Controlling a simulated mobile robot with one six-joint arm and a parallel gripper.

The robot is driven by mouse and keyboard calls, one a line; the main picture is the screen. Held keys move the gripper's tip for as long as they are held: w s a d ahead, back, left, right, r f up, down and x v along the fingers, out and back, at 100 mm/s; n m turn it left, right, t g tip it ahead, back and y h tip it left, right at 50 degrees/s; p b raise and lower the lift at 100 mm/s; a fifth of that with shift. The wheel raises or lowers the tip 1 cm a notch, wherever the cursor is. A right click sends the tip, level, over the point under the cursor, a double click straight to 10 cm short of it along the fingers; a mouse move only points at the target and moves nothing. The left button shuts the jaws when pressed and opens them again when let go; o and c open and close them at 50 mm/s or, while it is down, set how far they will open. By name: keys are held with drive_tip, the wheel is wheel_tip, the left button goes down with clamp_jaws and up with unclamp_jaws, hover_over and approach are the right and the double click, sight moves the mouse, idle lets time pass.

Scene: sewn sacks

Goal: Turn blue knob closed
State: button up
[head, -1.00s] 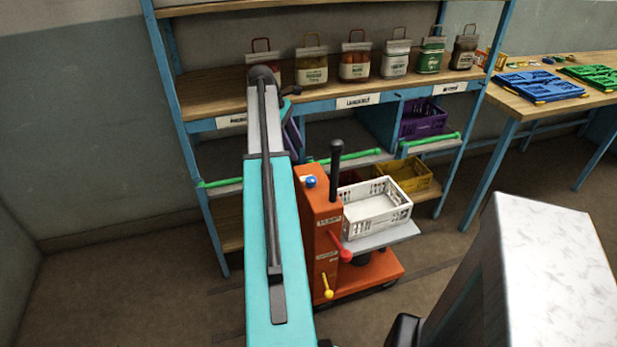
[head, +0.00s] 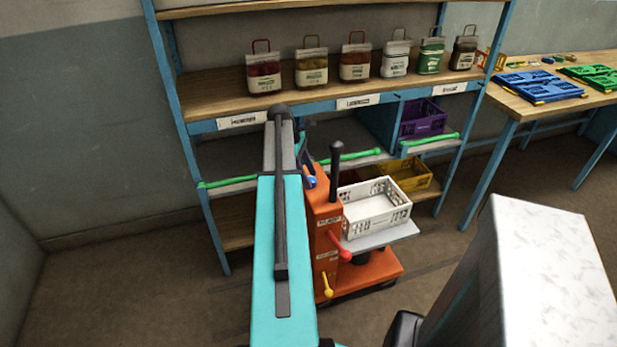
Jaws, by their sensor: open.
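The blue knob (head: 311,183) sits on the top of the orange lift cart (head: 322,240), near its left edge. My gripper (head: 308,170) is right at the knob, just above it or touching it; I cannot tell which. It is open, pointing down, small and partly hidden behind my teal arm. The arm also covers the cart's left side. The knob's handle direction is too small to make out.
A black upright post (head: 336,170) rises from the cart beside the knob. A white crate (head: 374,208) stands on the cart's platform. A blue shelf (head: 190,130) with several sacks stands behind.

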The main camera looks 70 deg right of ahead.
drive_tip(key=shift+s+f, duration=0.2)
drive_tip(key=shift+f, duration=0.2)
drive_tip(key=c, duration=1)
drive_tip(key=shift+d+r+m+p, duration=0.1)
drive_tip(key=shift+d+m+p, duration=0.05)
drive_tip(key=shift+m+p, duration=0.4)
drive_tip(key=shift+c, duration=0.2)
drive_tip(key=shift+m+y, duration=0.6)
drive_tip(key=shift+m, duration=0.25)
drive_tip(key=o, duration=1)
